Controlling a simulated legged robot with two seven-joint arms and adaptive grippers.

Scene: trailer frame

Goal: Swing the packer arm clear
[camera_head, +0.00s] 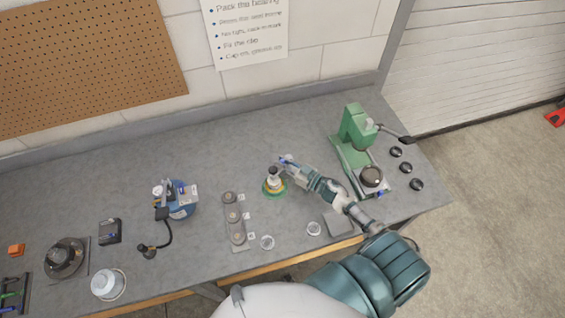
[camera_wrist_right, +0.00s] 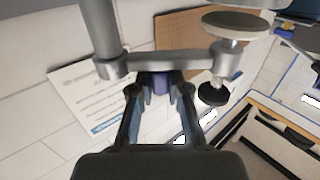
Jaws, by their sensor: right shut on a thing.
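My right gripper (camera_head: 284,163) reaches in from the lower right to the small packer, whose yellow-green round base (camera_head: 266,190) stands mid-bench with a pale cone on it. In the right wrist view, my right gripper (camera_wrist_right: 160,92) is shut on the grey packer arm (camera_wrist_right: 175,64). The arm runs level from a thick grey post (camera_wrist_right: 100,30) at left to a clamp at right. That clamp carries a round disc (camera_wrist_right: 232,24) above and a black pad (camera_wrist_right: 213,95) below. In the head view the gripper covers much of the packer arm. My left gripper is in neither view.
A green press (camera_head: 352,135) stands at right with black round parts beside it. A tray of grey discs (camera_head: 235,245) lies left of the packer, with clear rings in front. The bench behind the packer is clear.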

